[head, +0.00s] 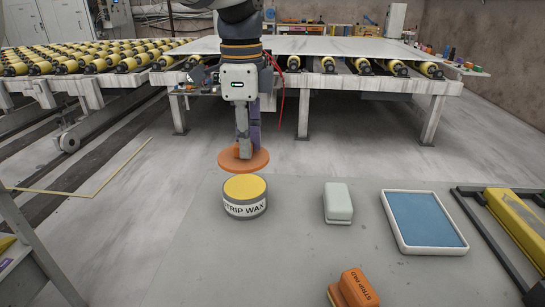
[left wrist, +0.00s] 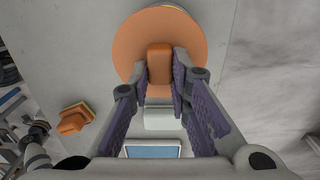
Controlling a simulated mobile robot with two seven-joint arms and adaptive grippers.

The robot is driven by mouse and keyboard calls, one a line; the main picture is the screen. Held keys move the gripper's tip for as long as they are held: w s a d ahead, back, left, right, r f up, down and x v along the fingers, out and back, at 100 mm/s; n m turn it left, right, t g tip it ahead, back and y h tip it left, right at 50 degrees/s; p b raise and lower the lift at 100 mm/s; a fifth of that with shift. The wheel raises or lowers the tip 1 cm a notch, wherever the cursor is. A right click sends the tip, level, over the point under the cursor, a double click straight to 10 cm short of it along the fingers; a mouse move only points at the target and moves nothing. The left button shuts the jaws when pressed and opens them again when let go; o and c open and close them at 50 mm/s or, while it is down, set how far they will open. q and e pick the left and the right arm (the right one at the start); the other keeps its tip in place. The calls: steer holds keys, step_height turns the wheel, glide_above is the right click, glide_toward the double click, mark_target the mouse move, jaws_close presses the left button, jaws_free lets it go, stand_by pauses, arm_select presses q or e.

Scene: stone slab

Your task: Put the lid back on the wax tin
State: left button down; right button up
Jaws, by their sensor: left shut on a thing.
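The wax tin (head: 245,201) is a short grey cylinder with a label reading STRIP WAX and yellow wax showing on top. It stands uncovered on the grey slab. The lid (head: 257,163) is a round orange disc with a block-shaped handle. My left gripper (head: 243,148) is shut on the handle and holds the lid above the slab, just behind and above the tin in the head view. My right gripper is not in view.
On the slab (head: 290,250), right of the tin, are a pale block (head: 338,203), a white tray with a blue inside (head: 387,222) and an orange strip pad (head: 357,287). A dark frame with a yellow bar (head: 518,218) lies at the right. A roller table (head: 330,77) stands behind.

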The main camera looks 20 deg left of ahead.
arm_select(q)
steer(key=shift+w+a, duration=0.2)
steer(key=shift+w, duration=0.2)
steer(key=f, duration=0.4)
steer(key=shift+s+f, duration=0.1)
steer(key=shift+s, duration=0.1)
steer(key=shift+f, duration=1)
steer(key=shift+f, duration=0.15)
stand_by(1.0)
steer(key=c, duration=1.4)
jaws_free()
steer(key=shift+o, duration=0.5)
steer(key=o, duration=0.4)
steer(key=shift+c, duration=0.2)
